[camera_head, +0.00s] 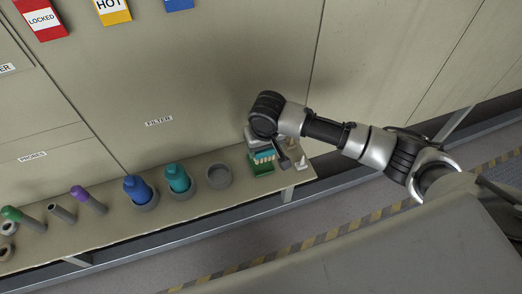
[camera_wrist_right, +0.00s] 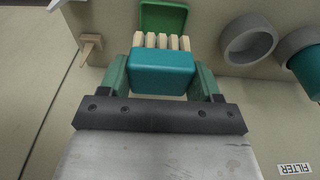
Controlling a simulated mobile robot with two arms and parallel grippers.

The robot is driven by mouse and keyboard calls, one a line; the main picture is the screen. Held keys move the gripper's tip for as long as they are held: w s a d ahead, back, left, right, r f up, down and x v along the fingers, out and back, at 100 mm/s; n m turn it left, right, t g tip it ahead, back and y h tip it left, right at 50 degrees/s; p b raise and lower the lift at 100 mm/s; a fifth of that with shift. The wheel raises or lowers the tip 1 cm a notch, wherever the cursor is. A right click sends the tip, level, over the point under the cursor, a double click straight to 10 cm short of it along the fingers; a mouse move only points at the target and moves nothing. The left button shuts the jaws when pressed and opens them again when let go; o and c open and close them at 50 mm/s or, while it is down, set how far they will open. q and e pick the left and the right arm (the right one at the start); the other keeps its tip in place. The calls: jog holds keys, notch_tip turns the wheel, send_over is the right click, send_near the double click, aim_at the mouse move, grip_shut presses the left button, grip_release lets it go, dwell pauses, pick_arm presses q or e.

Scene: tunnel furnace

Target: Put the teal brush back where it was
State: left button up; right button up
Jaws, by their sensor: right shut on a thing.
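The teal brush (camera_head: 264,156) is at the right end of the shelf, partly hidden by my right gripper (camera_head: 260,147) in the head view. In the right wrist view the teal brush (camera_wrist_right: 163,73) sits between the two fingers of my right gripper (camera_wrist_right: 162,78), which is shut on it. Its pale bristle tufts point away from the palm. A green tray (camera_wrist_right: 163,18) lies beyond the bristles; it also shows just below the brush in the head view (camera_head: 262,171). I cannot tell whether the bristles touch the tray. My left gripper is not in view.
An empty grey cup (camera_head: 219,176) stands left of the tray, then a teal bottle (camera_head: 177,178) and a blue bottle (camera_head: 138,190) in cups. A small wooden peg (camera_wrist_right: 90,45) is close by on the tray's other side. The wall panel (camera_head: 190,70) rises behind the shelf.

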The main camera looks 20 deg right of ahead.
aim_at(261, 153)
jog(key=shift+w+a+f, duration=0.15)
jog(key=shift+w+f, duration=0.25)
jog(key=shift+w, duration=0.3)
jog(key=shift+f+p, duration=0.5)
jog(key=shift+f, duration=1.55)
jog(key=shift+f, duration=0.2)
jog(key=o, duration=0.8)
jog(key=shift+o, duration=0.2)
jog(key=shift+r, duration=0.1)
jog(key=r, duration=0.4)
jog(key=s+r, duration=0.1)
jog(key=r, duration=0.3)
jog(key=r+b, duration=0.1)
jog(key=r, duration=0.3)
jog(key=shift+s+r, duration=0.1)
jog(key=shift+s, duration=0.3)
